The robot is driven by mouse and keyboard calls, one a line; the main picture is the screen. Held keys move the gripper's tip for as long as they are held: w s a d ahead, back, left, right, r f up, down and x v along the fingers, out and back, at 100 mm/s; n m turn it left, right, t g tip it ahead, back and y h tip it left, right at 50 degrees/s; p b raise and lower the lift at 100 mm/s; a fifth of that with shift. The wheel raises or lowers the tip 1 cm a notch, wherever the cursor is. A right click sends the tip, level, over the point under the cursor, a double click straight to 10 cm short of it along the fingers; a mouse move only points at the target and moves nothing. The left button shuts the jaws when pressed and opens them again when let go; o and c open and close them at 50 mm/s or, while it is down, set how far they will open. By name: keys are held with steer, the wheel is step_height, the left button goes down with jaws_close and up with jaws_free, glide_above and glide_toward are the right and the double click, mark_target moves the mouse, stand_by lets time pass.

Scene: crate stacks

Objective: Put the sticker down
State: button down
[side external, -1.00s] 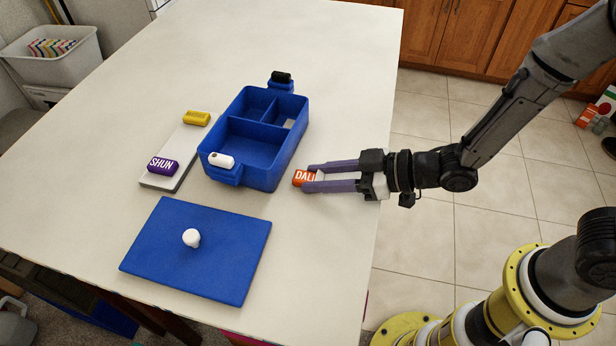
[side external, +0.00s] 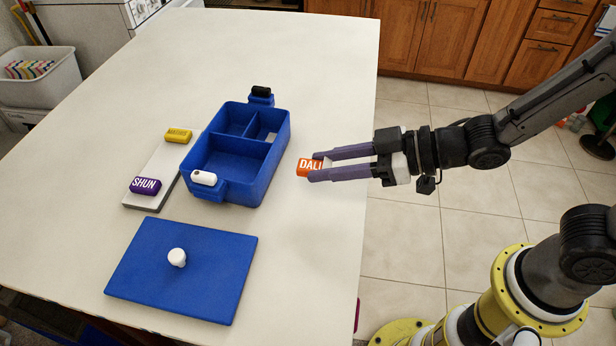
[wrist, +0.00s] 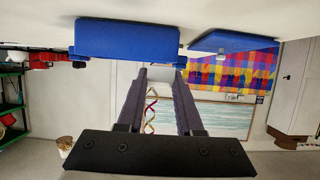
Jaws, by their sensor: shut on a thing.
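My gripper (side external: 318,168) is shut on an orange block (side external: 306,167) with white letters reading "DALI". It holds the block to the right of the blue crate (side external: 270,172), apart from it, near the table's right edge. The block's right end is hidden by the fingers, and I cannot tell its exact height above the table. No separate loose sticker can be made out. In the wrist view, the two purple-grey fingers (wrist: 160,75) show, but I cannot make out the block between them.
The open blue crate has compartments, with a black piece (side external: 261,91) and a white piece (side external: 203,178) at its ends. A light board (side external: 163,175) bears a purple "SHUN" block (side external: 145,185) and a yellow block (side external: 178,135). A blue lid (side external: 205,285) with white knob lies in front.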

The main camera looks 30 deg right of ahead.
steer(key=a+r+v, duration=0.1)
steer(key=v, duration=1)
steer(key=shift+s+a, duration=0.15)
steer(key=shift+s, duration=0.35)
steer(key=shift+r, duration=0.15)
steer(key=w+a+r, duration=0.4)
steer(key=w+a, duration=0.1)
steer(key=a, duration=0.2)
glide_above(161, 260)
steer(key=f, duration=1.1)
steer(key=shift+s+d, duration=0.25)
steer(key=shift+d, duration=0.15)
steer(key=shift+w+a+f, duration=0.35)
steer(key=shift+a+f, duration=0.05)
steer(key=shift+f, duration=1.75)
